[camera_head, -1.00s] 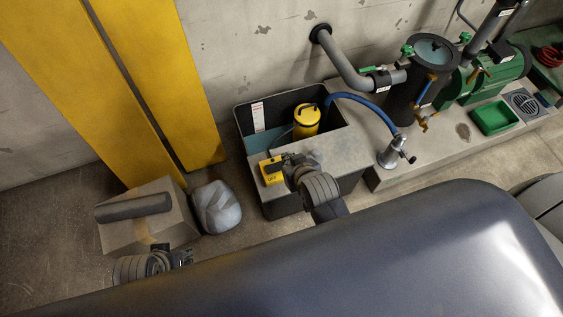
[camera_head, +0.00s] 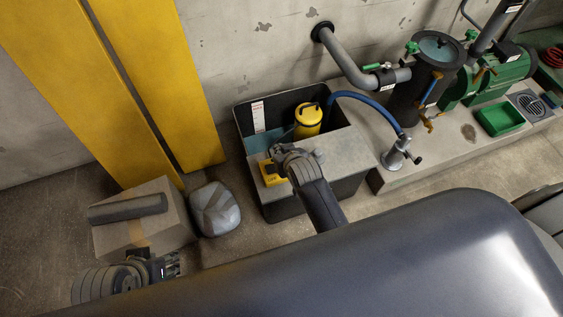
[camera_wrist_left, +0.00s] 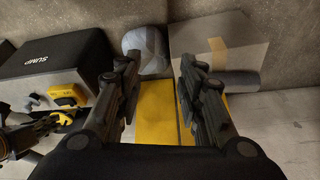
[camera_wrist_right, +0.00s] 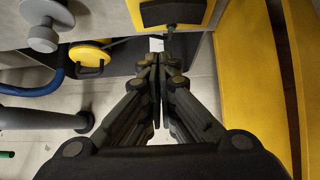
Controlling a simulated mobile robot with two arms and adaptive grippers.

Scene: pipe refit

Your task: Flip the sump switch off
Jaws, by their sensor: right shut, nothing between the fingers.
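The sump switch is a small yellow box (camera_head: 270,173) on the near left rim of the sump. It also shows as a yellow box with a dark face at the top of the right wrist view (camera_wrist_right: 207,14) and at the left of the left wrist view (camera_wrist_left: 68,95). Its on or off position is too small to tell. My right gripper (camera_head: 276,150) is over the sump rim close to the switch; its fingertips (camera_wrist_right: 158,58) are together and empty just below the box in the wrist view. My left gripper (camera_head: 176,265) is open and empty, low at the left.
The sump (camera_head: 290,212) holds a yellow pump (camera_head: 307,121) with a blue hose. A cardboard box (camera_head: 170,225) with a dark roll and a grey wrapped bundle (camera_head: 215,209) are on the floor at left. Yellow posts (camera_head: 165,85) rise behind. A filter vessel and green pump stand at right.

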